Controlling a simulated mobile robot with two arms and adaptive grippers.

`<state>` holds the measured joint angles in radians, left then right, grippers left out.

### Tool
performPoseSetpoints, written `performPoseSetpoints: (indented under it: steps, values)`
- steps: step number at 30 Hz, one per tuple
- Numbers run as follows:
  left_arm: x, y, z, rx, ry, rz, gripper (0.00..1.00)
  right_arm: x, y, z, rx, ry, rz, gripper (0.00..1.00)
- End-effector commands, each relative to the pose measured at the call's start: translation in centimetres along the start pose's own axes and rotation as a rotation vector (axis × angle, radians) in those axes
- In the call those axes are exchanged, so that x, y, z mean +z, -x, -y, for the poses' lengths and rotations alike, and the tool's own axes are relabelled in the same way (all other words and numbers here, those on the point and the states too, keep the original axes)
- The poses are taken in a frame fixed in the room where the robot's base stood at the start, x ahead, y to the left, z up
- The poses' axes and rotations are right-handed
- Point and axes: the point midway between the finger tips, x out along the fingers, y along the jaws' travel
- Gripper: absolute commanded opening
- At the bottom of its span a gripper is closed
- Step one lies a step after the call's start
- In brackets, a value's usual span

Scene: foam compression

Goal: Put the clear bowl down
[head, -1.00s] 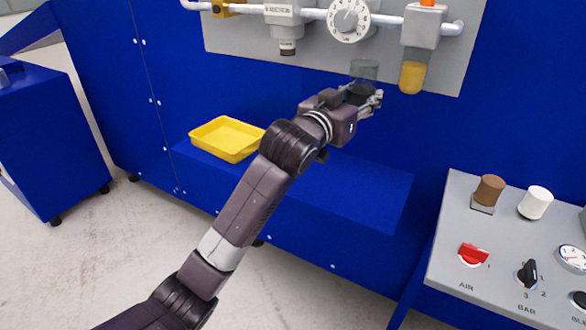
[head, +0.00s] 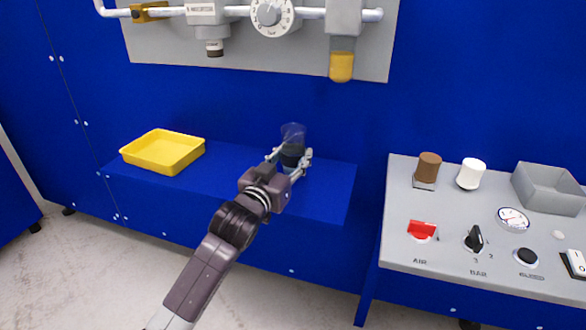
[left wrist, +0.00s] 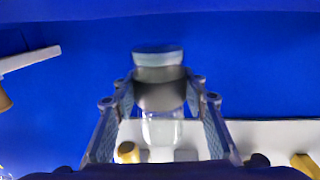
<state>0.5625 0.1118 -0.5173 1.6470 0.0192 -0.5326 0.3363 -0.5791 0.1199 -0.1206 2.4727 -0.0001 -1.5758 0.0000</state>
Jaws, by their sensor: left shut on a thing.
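The clear bowl (head: 293,133) is a transparent cup-like vessel with a dark lower part. My left gripper (head: 292,159) is shut on it, a finger on each side, over the right part of the blue ledge. In the left wrist view the bowl (left wrist: 160,95) sits between the two fingers of the left gripper (left wrist: 160,100), somewhat blurred. I cannot tell whether its base touches the ledge. My right gripper is in neither view.
A yellow tray (head: 163,151) sits on the blue ledge (head: 325,190) to the left. Above, a grey panel carries pipes, a dial (head: 272,14) and a yellow-bottomed cup (head: 342,66). A grey control console (head: 400,200) stands at the right.

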Motion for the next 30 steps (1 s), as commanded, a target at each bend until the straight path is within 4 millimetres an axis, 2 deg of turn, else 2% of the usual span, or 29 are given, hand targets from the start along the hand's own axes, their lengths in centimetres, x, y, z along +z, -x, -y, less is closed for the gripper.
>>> performPoseSetpoints:
  steps: [1,3,6,16,17,18,21,30]
  values:
    - [1.2,0.0,0.0,0.0,0.0,0.003,0.01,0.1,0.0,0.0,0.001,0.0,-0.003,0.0]
    - [2.3,0.0,0.0,-0.001,0.0,0.003,0.01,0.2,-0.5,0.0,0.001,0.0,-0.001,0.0]
    - [3.3,0.0,0.0,0.0,0.001,0.001,0.01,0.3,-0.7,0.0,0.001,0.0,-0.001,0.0]
    - [3.4,0.0,0.0,0.0,0.001,0.001,0.01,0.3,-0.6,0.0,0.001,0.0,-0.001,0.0]
    - [3.5,0.0,0.0,0.0,0.0,0.002,0.41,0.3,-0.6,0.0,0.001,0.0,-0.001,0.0]
    - [3.5,0.0,0.0,0.0,0.0,0.002,0.46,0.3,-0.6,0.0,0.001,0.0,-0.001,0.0]
    - [3.5,0.0,0.0,0.0,0.0,0.002,0.57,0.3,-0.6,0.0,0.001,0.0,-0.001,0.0]
    - [3.3,0.0,0.0,0.0,0.0,0.001,0.57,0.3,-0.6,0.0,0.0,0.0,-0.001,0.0]
